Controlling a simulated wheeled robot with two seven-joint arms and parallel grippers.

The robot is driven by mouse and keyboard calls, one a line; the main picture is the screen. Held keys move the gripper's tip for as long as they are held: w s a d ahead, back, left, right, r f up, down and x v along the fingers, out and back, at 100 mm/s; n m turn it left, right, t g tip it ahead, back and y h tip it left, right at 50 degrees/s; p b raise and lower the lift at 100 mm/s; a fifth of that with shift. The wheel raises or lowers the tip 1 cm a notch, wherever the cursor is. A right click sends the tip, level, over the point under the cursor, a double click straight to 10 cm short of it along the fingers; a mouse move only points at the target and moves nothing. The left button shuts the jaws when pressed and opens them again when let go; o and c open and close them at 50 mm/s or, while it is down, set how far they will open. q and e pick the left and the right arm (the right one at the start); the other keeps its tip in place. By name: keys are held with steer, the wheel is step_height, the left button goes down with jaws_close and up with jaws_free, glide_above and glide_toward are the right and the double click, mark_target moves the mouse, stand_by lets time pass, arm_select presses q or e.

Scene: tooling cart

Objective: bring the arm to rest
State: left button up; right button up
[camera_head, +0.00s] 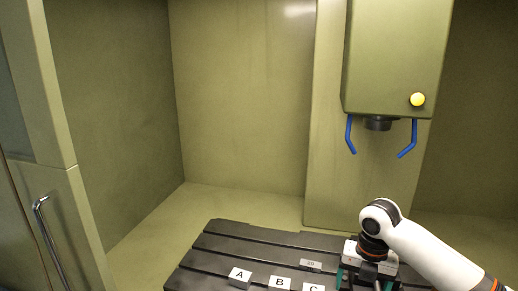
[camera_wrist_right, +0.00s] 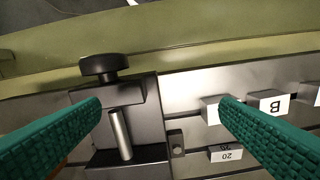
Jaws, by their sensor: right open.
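My right arm comes in from the right in the head view, and its gripper (camera_head: 364,284) is low over the right part of the dark slotted table (camera_head: 215,252). In the right wrist view the two green fingers of this gripper (camera_wrist_right: 160,106) are wide apart, with nothing held between them. Below and between them is a dark block with a black knob (camera_wrist_right: 98,66) and a metal pin (camera_wrist_right: 120,134). I cannot tell how far the fingertips are above it. My left gripper is in neither view.
Blocks labelled A (camera_head: 240,275), B (camera_head: 279,283) and C (camera_head: 313,288) stand along the table's front. A small 20 plate (camera_head: 311,265) lies behind them. A green machine head (camera_head: 395,55) with blue nozzles hangs above. The table's left part is clear.

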steer(key=s+a+f+m+t+y, duration=0.2)
steer(key=s+a+f+m, duration=0.85)
steer(key=s+f, duration=0.25)
steer(key=s+d+f+m+t+h, duration=0.1)
steer(key=s+d+m, duration=0.3)
steer(key=s+m, duration=0.45)
steer(key=s+d+f+m+h, duration=0.1)
steer(key=s+d+m, duration=0.2)
steer(key=s+m, duration=0.6)
step_height(320, 180, down, 26)
steer(key=m+g, duration=0.1)
steer(key=s+d+f+g+b, duration=0.1)
steer(key=s+d+f, duration=0.2)
steer(key=s+f, duration=1.3)
steer(key=shift+s+d+f, duration=0.15)
steer(key=shift+s+f, duration=0.15)
steer(key=shift+f, duration=0.5)
